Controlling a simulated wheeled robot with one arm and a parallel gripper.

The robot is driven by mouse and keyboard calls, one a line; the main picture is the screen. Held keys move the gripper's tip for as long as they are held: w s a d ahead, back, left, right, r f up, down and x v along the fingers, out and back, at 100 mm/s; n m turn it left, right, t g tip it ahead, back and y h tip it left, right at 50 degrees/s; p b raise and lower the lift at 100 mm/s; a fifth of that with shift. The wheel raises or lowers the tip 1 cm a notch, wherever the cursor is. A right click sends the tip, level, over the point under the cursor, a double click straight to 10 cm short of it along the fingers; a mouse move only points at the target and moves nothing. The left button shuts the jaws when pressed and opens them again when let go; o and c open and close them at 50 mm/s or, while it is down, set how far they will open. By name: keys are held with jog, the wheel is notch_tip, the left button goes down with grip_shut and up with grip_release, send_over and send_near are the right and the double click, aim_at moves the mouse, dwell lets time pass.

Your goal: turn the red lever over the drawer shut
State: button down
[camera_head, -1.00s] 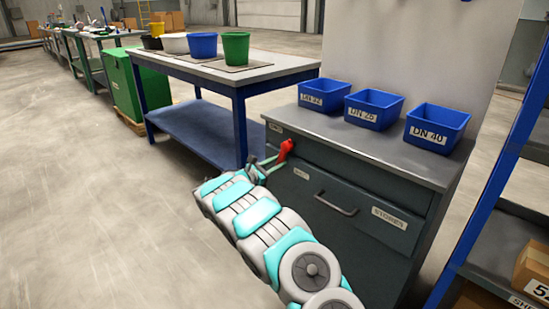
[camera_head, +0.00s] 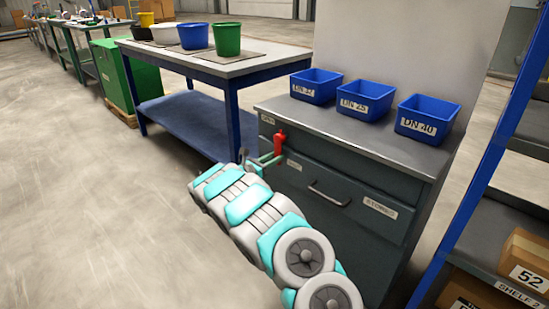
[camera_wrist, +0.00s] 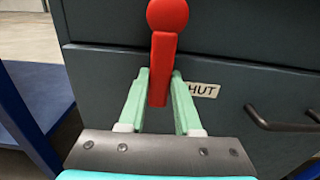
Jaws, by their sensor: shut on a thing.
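The red lever (camera_head: 279,145) is on the upper left front of the dark grey cabinet (camera_head: 345,240), above the drawer handle (camera_head: 329,195). In the wrist view the lever (camera_wrist: 164,62) stands nearly upright, its round knob at the top. My gripper (camera_wrist: 160,82) is shut on the lower part of the lever, one pale green finger on each side. In the head view my gripper (camera_head: 265,160) reaches it from the left front. A label (camera_wrist: 203,90) reading "HUT", its first letter hidden by a finger, is right of the lever. The drawer looks flush with the front.
Blue bins (camera_head: 367,101) stand on the cabinet top. A blue-framed workbench (camera_head: 231,70) with buckets is left behind it. A shelf with a blue post (camera_head: 480,165) and boxes stands close on the right. The floor (camera_head: 80,200) at left is clear.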

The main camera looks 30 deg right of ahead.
jog(key=c, duration=0.6)
grip_release()
jog(key=v, duration=0.7)
jog(key=shift+s+a+b, duration=0.15)
jog(key=shift+a+b, duration=0.15)
jog(key=shift+a, duration=0.05)
